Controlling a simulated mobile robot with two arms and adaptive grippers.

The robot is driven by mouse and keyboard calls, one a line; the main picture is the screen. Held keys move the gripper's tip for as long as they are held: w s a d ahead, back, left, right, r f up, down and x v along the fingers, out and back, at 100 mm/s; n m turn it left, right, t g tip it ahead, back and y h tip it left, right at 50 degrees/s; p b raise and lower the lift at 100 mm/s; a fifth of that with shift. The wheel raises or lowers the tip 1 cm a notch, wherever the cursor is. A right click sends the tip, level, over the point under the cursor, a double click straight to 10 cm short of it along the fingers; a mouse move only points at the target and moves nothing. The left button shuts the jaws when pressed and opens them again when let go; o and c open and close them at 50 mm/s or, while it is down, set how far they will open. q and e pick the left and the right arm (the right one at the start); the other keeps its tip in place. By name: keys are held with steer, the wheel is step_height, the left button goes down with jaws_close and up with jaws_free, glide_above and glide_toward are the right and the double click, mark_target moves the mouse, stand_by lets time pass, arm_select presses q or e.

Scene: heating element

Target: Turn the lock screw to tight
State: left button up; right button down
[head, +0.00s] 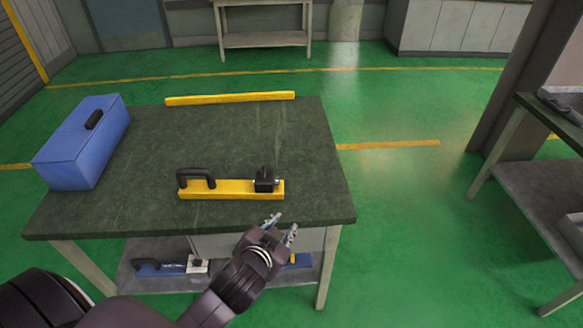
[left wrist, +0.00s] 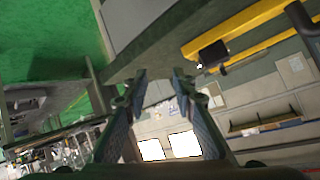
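A yellow bar (head: 225,190) lies on the dark worktable. It has a black handle (head: 197,178) at its left end and a black block (head: 264,179) at its right end. A small screw (head: 278,181) sticks out of the block's right side; whether it is tight cannot be told. My left gripper (head: 283,226) is at the table's front edge, in front of and slightly right of the block, apart from it. In the left wrist view its two fingers (left wrist: 158,80) are spread with nothing between them, and the block (left wrist: 212,55) shows at upper right. My right gripper is not seen.
A blue toolbox (head: 80,145) stands at the table's left. A plain yellow bar (head: 230,98) lies along the back edge. Blue tools (head: 165,268) rest on the shelf below. The tabletop right of the block is clear. Another table (head: 540,185) stands at right.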

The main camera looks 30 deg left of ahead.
arm_select(q)
steer(key=w+d+r+m+t+h, duration=0.2)
steer(key=w+d+r+t, duration=0.1)
steer(key=r, duration=0.5)
steer(key=w+d+r+m+t+h, duration=0.2)
steer(key=w+d+r+m+t, duration=0.1)
steer(key=r, duration=0.4)
steer(key=w+d+r+m+t+h, duration=0.2)
steer(key=w+d+r+t, duration=0.15)
steer(key=r, duration=0.45)
steer(key=s+d+r+m+g+h, duration=0.2)
steer(key=d+m+g+h, duration=0.2)
steer(key=d+m+h, duration=0.4)
steer(key=s+d+r+m+g+h, duration=0.25)
steer(key=d+m+g+h, duration=0.3)
steer(key=m, duration=0.45)
steer(key=m+g+y, duration=0.3)
steer(key=g+y, duration=0.4)
steer(key=y, duration=1.3)
glide_toward(262, 169)
steer(key=f, duration=0.1)
steer(key=p+x, duration=0.1)
steer(key=x, duration=0.6)
steer(key=shift+w+a+f+p, duration=0.15)
steer(key=shift+w+f+p, duration=0.05)
steer(key=shift+w+p, duration=0.15)
